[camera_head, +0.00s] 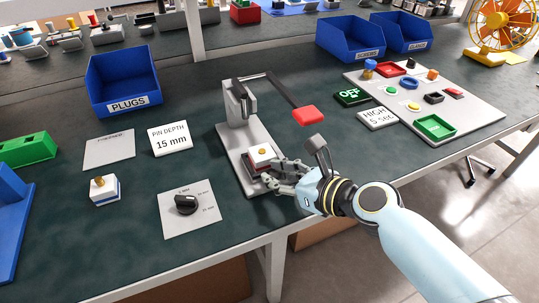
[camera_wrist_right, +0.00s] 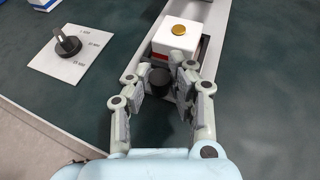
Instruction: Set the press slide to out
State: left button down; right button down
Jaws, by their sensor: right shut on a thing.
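The press (camera_head: 236,112) stands mid-table, with a grey column, a long grey base and a dark lever ending in a red handle (camera_head: 308,115). Its dark slide (camera_head: 251,170) is near the front end of the base and carries a white block (camera_head: 262,154) with a gold top. The block also shows in the right wrist view (camera_wrist_right: 176,40). My right gripper (camera_head: 271,182) is at the slide's front. In the right wrist view its fingers (camera_wrist_right: 160,85) are shut around the slide's black knob (camera_wrist_right: 159,80). My left gripper is out of view.
A dial plate (camera_head: 207,222) with a black knob lies left of the press. A white and blue block (camera_head: 104,188) and a PIN DEPTH 15 mm sign (camera_head: 169,138) are further left. A control panel (camera_head: 480,125) is at right. Blue bins (camera_head: 122,72) stand behind.

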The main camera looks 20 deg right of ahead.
jog(key=shift+s+a+f, duration=0.1)
jog(key=shift+s+f, duration=0.05)
jog(key=shift+s, duration=0.05)
jog(key=c, duration=1.5)
grip_release()
jog(key=o, duration=0.3)
jog(key=shift+s, duration=0.15)
jog(key=v, duration=1.2)
jog(key=shift+r, duration=0.2)
